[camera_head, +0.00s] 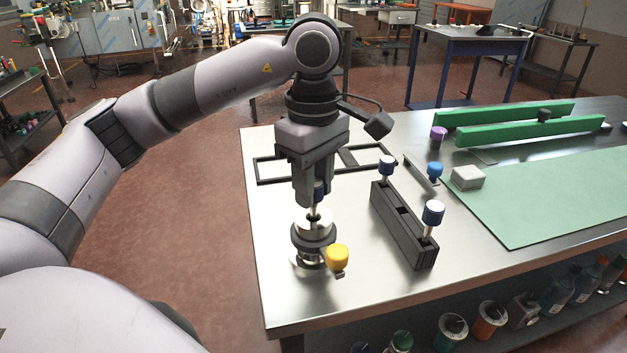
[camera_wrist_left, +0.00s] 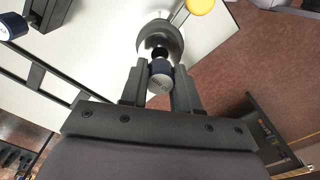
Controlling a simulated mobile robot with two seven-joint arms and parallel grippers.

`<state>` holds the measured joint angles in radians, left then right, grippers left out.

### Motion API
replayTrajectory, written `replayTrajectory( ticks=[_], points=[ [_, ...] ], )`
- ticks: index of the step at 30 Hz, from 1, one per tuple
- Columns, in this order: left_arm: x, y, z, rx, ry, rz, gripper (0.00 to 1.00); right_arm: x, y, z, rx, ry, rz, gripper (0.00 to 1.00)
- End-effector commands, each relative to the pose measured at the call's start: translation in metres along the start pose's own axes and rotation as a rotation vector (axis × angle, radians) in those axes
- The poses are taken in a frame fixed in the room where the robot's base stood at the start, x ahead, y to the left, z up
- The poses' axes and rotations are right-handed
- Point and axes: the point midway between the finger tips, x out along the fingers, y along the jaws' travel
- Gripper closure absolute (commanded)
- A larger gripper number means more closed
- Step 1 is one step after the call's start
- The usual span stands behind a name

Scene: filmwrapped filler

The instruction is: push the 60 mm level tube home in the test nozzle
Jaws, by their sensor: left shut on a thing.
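My left gripper (camera_head: 312,190) points down over the test nozzle (camera_head: 313,240) near the table's left front part. It is shut on the level tube (camera_head: 317,190), whose dark blue cap shows between the fingers. In the left wrist view the cap (camera_wrist_left: 161,78) sits between the fingertips of the gripper (camera_wrist_left: 160,92), and the round nozzle (camera_wrist_left: 160,40) lies just beyond it. The tube's lower end meets the nozzle's top opening; how deep it sits cannot be told. A yellow knob (camera_head: 337,257) sticks out at the nozzle's side. My right gripper is not in view.
A black rack (camera_head: 402,225) right of the nozzle holds two blue-and-white-capped tubes (camera_head: 433,213). A blue-capped piece (camera_head: 434,170), a purple-capped piece (camera_head: 438,133) and a grey block (camera_head: 467,177) stand farther back. A green mat (camera_head: 550,195) lies right. The front table strip is clear.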

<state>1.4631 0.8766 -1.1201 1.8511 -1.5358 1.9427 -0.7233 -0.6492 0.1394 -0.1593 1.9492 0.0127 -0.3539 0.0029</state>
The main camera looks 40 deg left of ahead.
Motion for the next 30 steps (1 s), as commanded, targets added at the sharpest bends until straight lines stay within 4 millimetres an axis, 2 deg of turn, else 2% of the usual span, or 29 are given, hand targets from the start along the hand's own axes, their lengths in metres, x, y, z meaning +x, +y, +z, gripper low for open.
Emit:
replayTrajectory(
  ticks=[30],
  points=[
    [0.021,0.0,0.0,0.0,0.001,-0.003,1.0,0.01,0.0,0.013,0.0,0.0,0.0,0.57]
  ],
)
